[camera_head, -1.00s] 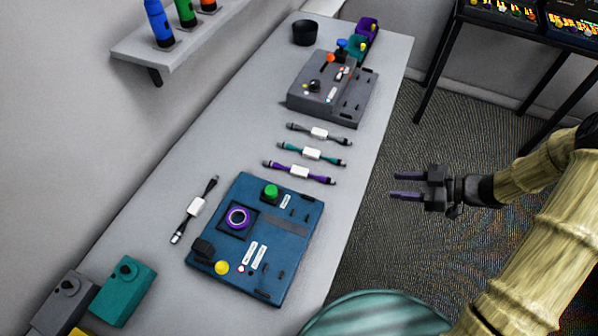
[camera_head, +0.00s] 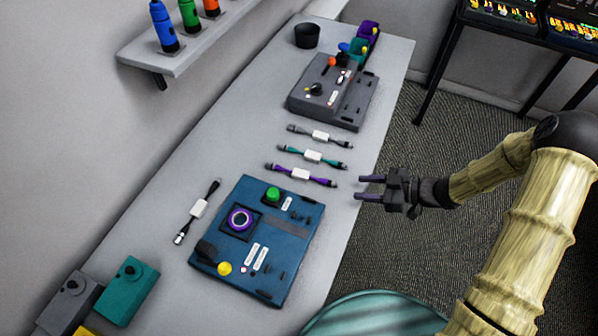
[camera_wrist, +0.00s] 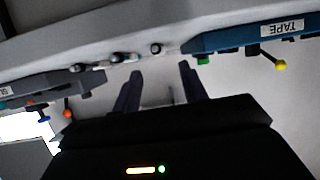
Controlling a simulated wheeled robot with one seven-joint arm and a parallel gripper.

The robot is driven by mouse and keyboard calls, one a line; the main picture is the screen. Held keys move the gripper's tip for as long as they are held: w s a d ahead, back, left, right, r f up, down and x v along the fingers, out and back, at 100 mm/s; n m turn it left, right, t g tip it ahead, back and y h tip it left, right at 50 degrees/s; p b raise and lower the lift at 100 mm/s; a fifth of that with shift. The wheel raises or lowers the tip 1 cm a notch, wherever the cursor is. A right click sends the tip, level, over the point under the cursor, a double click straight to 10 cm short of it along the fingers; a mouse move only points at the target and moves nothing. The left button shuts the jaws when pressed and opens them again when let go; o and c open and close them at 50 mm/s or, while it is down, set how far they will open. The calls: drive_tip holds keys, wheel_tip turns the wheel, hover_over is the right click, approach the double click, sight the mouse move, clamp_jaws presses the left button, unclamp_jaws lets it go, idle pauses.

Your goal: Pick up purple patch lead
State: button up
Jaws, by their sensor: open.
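The purple patch lead (camera_head: 317,179) lies on the grey bench, with a white label block around its middle. It is the nearest of three leads in a row, just behind the blue panel. My gripper (camera_head: 371,187) is open and empty, at the bench's right edge, a short way right of the purple lead's right end. The wrist view shows the two fingers (camera_wrist: 160,88) apart with nothing between them.
A teal lead (camera_head: 330,160) and a grey lead (camera_head: 335,138) lie behind the purple one. The blue panel (camera_head: 290,240) with a green knob stands in front. A grey panel (camera_head: 310,95) stands farther back. A black-and-white lead (camera_head: 211,191) lies left.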

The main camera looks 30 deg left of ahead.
sight(334, 183)
drive_tip(key=shift+x, duration=1.35)
drive_tip(key=shift+w+p+x, duration=0.2)
drive_tip(key=shift+p+x, duration=0.3)
drive_tip(key=shift+x, duration=0.8)
drive_tip(key=shift+w+p+x, duration=0.15)
drive_tip(key=shift+p+x, duration=0.35)
drive_tip(key=shift+x, duration=0.85)
clamp_jaws()
